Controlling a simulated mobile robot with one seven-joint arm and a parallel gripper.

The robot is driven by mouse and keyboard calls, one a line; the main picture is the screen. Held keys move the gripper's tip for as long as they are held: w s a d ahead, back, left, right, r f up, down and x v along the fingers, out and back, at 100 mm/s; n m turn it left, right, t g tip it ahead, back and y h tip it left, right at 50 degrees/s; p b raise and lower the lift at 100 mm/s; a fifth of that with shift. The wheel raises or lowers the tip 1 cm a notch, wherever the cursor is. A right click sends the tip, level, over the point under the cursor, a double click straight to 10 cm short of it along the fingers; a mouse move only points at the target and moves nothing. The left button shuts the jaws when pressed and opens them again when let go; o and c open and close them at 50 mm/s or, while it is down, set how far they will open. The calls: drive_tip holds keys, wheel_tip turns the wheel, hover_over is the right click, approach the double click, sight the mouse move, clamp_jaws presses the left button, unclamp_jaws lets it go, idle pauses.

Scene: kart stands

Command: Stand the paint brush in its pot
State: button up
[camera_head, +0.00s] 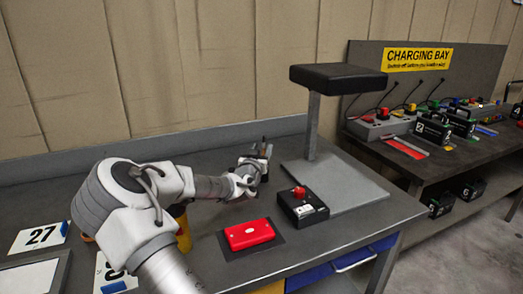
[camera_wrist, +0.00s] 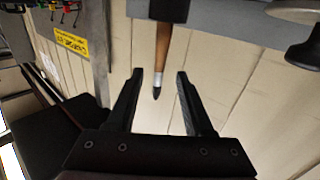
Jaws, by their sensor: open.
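The paint brush (camera_wrist: 161,48) shows in the wrist view with a wooden handle, a pale metal ferrule and a dark pointed tip. Its tip lies between my open gripper's (camera_wrist: 160,76) fingers in the picture, with clear space on both sides. That view is upside down, so the bristles point up. In the head view my gripper (camera_head: 257,168) is over the back of the bench, near the post's base. A thin dark upright shape beside it is too small to identify surely.
On the bench (camera_head: 215,160) are a red box (camera_head: 249,234), a black box with a red button (camera_head: 302,207) and a stand with a black top (camera_head: 338,78). A yellow object (camera_head: 183,232) is partly hidden by my arm. A number 27 card (camera_head: 40,237) lies left.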

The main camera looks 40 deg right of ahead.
drive_tip(key=p+v, duration=0.1)
drive_tip(key=v, duration=1.6)
drive_tip(key=shift+a+f+p, duration=0.15)
drive_tip(key=shift+a+p, duration=0.1)
drive_tip(key=shift+p, duration=0.1)
drive_tip(key=shift+s, duration=0.15)
